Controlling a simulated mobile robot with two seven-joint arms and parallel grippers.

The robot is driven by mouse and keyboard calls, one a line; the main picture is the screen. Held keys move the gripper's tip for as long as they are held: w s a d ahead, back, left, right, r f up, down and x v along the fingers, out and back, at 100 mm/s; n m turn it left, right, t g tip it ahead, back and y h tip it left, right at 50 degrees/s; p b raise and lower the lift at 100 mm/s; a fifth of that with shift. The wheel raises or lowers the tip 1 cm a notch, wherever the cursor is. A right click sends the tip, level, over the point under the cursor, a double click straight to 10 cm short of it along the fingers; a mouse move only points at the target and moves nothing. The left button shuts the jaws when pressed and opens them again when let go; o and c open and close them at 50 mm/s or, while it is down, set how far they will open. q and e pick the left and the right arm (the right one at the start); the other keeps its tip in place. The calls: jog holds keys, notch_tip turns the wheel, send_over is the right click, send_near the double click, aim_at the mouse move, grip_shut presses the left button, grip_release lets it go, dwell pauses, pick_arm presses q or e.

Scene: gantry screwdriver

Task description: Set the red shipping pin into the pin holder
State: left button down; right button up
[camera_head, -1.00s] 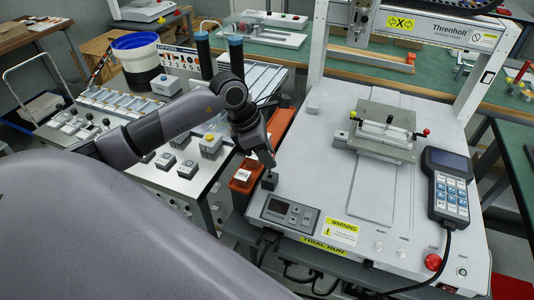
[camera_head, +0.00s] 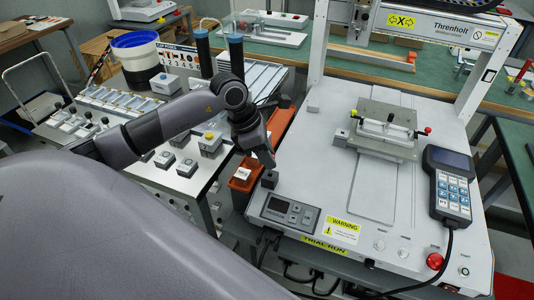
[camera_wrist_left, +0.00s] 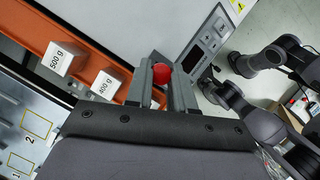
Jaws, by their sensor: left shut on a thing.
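My left gripper (camera_head: 269,167) reaches down at the front left corner of the white machine. In the left wrist view its two grey fingers (camera_wrist_left: 162,88) are shut on the red shipping pin (camera_wrist_left: 161,73), whose round red head shows between them. The rest of the pin is hidden. A small dark block (camera_head: 270,181), which looks like the pin holder, stands on the machine just below the fingertips. I cannot tell whether the pin is in it or above it. My right gripper is not clearly seen.
The control panel (camera_head: 290,211) lies just right of the dark block. An orange tray (camera_head: 243,185) with white weights, marked 500 g (camera_wrist_left: 61,60) and 400 g (camera_wrist_left: 105,86), runs close on the left. A pendant (camera_head: 447,185) and clamp fixture (camera_head: 385,132) sit farther right.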

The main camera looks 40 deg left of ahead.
pick_arm(q)
jog(key=shift+f+b, duration=1.4)
jog(key=shift+f, duration=0.35)
pick_arm(e)
jog(key=shift+f, duration=1.6)
pick_arm(q)
jog(key=c, duration=0.9)
grip_release()
jog(key=v, duration=0.7)
pick_arm(e)
jog(key=shift+w+a+r, duration=0.2)
jog(key=shift+a+r, duration=0.2)
jog(key=shift+r, duration=0.4)
